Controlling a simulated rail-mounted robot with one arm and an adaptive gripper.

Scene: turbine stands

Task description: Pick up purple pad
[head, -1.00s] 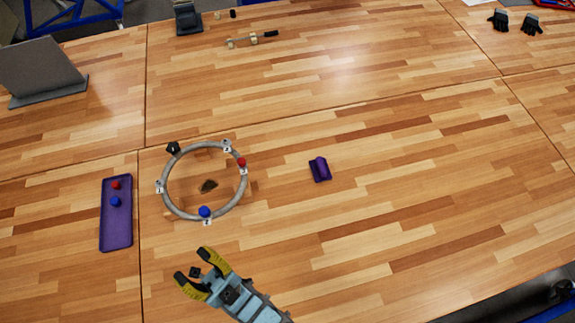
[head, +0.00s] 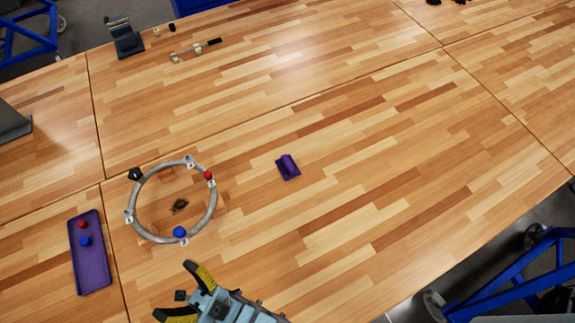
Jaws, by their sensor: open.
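The purple pad (head: 288,167) is a small dark purple block with a raised ridge along its top. It lies alone on the wooden table, right of the grey ring, in the head view. My gripper (head: 181,290) is at the bottom of the view, with yellow and black fingers spread apart and nothing between them. It is below and left of the pad, well apart from it. Part of the lower finger runs close to the bottom edge.
A grey ring (head: 141,183) with red, blue and black pieces and numbered tags lies left of the pad. A purple tray (head: 94,267) holding a red and a blue piece is at far left. A hammer-like tool (head: 196,50) lies at the back. Table right of the pad is clear.

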